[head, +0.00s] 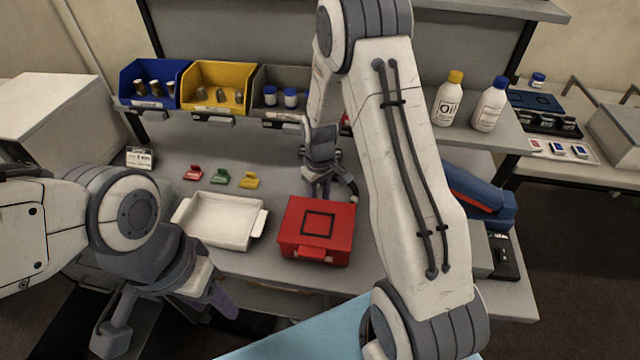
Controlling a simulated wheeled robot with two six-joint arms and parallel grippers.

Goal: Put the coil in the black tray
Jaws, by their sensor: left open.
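I cannot make out a coil for sure; several small brownish cylinders (154,88) stand in the blue bin (128,80). A black tray (530,122) with several small things in it lies on the side table at the far right. My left gripper (168,316) is open and empty in front of the bench's near left edge, well away from both. My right gripper (328,190) points down over the bench just behind the red case (317,230). Its fingertips are partly hidden, and I cannot tell whether it holds anything.
A white tray (188,222) sits left of the closed red case. Red, green (220,178) and yellow clips lie behind it. A yellow bin (215,75) and a dark grey bin (262,88) stand at the back. Two bottles (449,98) stand right of my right arm.

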